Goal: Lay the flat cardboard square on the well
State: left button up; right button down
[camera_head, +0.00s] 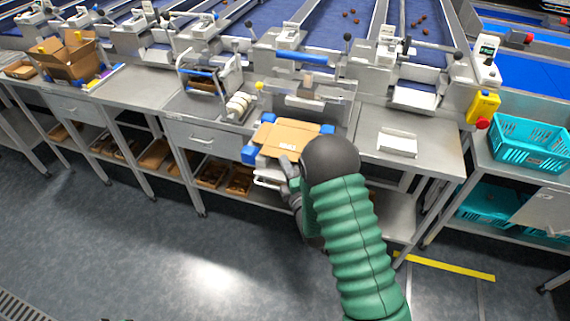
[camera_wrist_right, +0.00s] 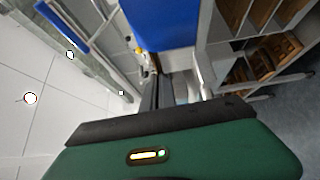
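The flat cardboard square (camera_head: 287,137) is tan with a small white label near its front edge. In the head view it appears level at the front of the middle bench, between blue blocks (camera_head: 249,155) at its sides. Whatever is under it, including any well opening, is hidden. My right gripper (camera_head: 287,166) is at the cardboard's front edge, partly hidden by my arm. I cannot tell whether its fingers touch or grip the cardboard. The right wrist view shows a blue surface (camera_wrist_right: 160,22) close ahead, but not the cardboard clearly. My left gripper is not in view.
A teal crate (camera_head: 528,144) stands farther right. An open carton (camera_head: 72,57) stands at the left. Shelves below hold brown boxes.

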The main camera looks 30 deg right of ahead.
jog(key=shift+f+b, duration=0.3)
jog(key=shift+f, duration=0.05)
dwell(0.4)
jog(key=c, duration=1.6)
grip_release()
jog(key=shift+f+b, duration=0.6)
jog(key=shift+s+a+f, duration=0.1)
jog(key=shift+f, duration=0.05)
